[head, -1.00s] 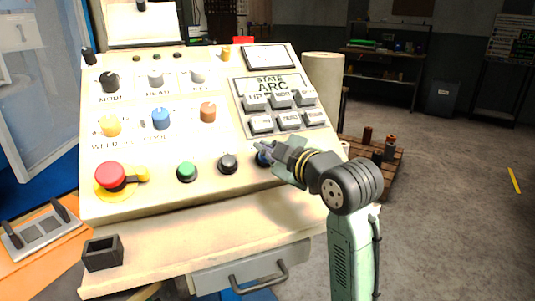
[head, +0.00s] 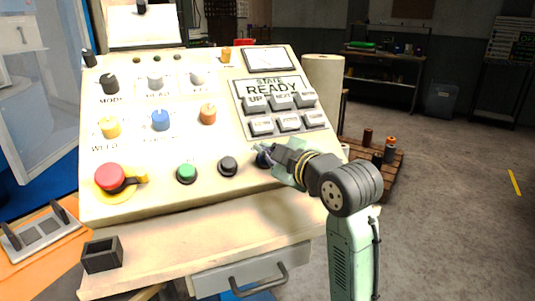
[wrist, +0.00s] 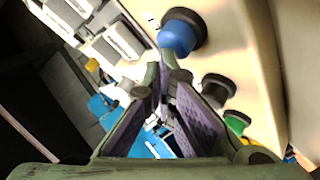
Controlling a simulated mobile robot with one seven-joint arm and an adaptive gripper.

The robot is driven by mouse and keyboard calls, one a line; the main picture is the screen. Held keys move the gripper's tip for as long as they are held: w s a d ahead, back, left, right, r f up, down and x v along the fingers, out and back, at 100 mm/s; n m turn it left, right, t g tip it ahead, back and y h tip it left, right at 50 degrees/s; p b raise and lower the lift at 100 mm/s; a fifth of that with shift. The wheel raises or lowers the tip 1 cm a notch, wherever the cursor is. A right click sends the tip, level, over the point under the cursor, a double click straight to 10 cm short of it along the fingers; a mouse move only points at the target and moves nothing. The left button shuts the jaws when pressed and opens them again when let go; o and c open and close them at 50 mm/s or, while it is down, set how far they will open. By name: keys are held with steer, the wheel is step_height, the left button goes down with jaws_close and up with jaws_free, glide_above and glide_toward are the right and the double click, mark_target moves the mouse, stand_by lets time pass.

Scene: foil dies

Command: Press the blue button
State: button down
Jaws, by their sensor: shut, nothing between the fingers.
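The blue button (wrist: 178,38) is a round blue cap in a dark collar on the sloping panel. In the wrist view it lies just beyond my fingertips, near the top. In the head view my gripper (head: 264,150) is at the panel's lower right and mostly hides the button. My gripper, seen also in the wrist view (wrist: 167,70), is shut and empty, with its tips close to the button. I cannot tell whether they touch it. The panel display (head: 271,87) reads "STATE READY".
Grey keys (head: 289,121) sit above my gripper. A small dark box (head: 102,255) stands on the ledge.

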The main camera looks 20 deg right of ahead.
steer(key=shift+s+r, duration=0.4)
steer(key=shift+r, duration=0.2)
steer(key=shift+p, duration=0.3)
steer(key=s+r+p, duration=0.1)
steer(key=r, duration=0.1)
steer(key=s+r+p, duration=0.1)
steer(key=s+r, duration=0.1)
steer(key=shift+d+p, duration=0.1)
steer(key=shift+p, duration=0.25)
stand_by(0.3)
